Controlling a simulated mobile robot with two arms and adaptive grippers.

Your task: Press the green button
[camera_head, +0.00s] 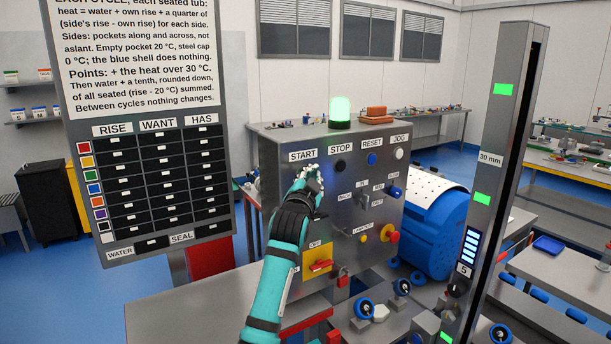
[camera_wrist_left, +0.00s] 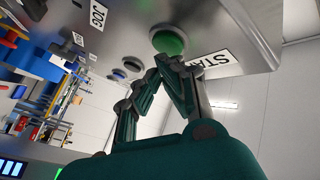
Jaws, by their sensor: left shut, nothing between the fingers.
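The green button (camera_wrist_left: 168,42) is round and sits on the grey control panel (camera_head: 352,185), beside the START label (camera_head: 303,155). The label also shows in the left wrist view (camera_wrist_left: 220,64), partly cut off by a finger. In the head view my left gripper (camera_head: 312,172) covers the place below START, so the button is hidden there. My left gripper is shut and empty, with its fingertips (camera_wrist_left: 163,62) right at the button's near edge in the wrist view. I cannot tell whether they touch it. My right gripper is not in view.
To the right of START are a black STOP button (camera_head: 340,165), a blue RESET button (camera_head: 372,159) and a white JOG button (camera_head: 398,154). A green lamp (camera_head: 340,112) glows on top. A yellow switch plate (camera_head: 317,262) lies below. A tall post (camera_head: 497,165) stands right.

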